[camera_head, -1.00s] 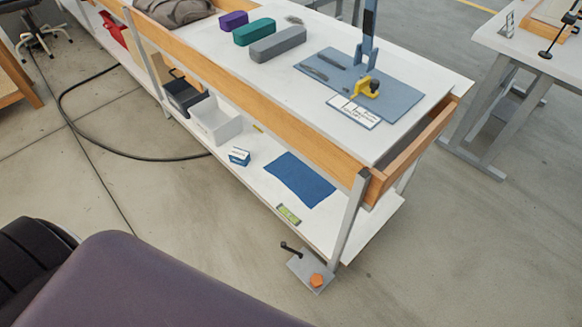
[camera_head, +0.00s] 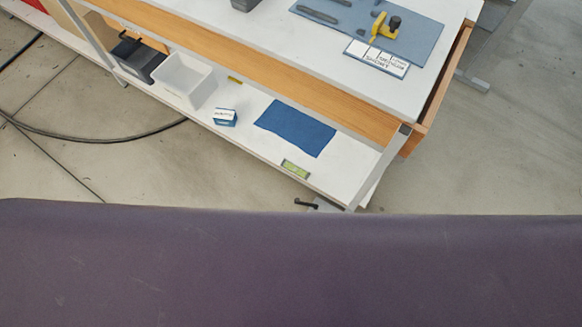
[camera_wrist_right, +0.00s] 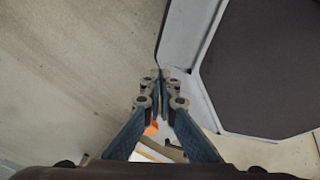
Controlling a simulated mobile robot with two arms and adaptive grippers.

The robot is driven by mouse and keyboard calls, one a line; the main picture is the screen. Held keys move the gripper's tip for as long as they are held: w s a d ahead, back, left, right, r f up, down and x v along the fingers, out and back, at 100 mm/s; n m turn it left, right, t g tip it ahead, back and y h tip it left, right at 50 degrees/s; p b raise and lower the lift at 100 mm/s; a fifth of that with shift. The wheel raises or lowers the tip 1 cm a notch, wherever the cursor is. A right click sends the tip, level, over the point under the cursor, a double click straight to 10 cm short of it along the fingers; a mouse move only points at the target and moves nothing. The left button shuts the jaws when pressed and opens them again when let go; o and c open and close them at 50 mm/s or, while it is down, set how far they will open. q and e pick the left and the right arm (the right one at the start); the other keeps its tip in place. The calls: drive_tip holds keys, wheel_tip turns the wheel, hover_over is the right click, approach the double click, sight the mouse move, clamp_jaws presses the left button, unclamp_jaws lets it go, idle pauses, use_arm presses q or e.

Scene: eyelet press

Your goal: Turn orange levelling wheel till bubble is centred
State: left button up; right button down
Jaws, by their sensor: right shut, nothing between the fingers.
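The green spirit level (camera_head: 296,169) lies on the lower white shelf, near its front edge beside the corner leg. The bubble's position is too small to read. The orange wheel is hidden in the head view; only the black lever (camera_head: 306,203) and a sliver of the foot plate show by the leg. In the right wrist view, a small orange patch (camera_wrist_right: 151,129), likely the wheel, shows partly behind the fingers. My right gripper (camera_wrist_right: 160,75) is shut and empty; whether it touches anything cannot be told. My left gripper is not in view.
The lower shelf holds a blue cloth (camera_head: 296,128), a blue-white box (camera_head: 225,117), a white bin (camera_head: 187,82) and a dark bin (camera_head: 137,58). The bench leg (camera_head: 381,165) stands close to the lever. A cable (camera_head: 100,138) lies on the floor at left.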

drive_tip(key=shift+a, duration=0.35)
idle(0.6)
drive_tip(key=shift+d, duration=0.1)
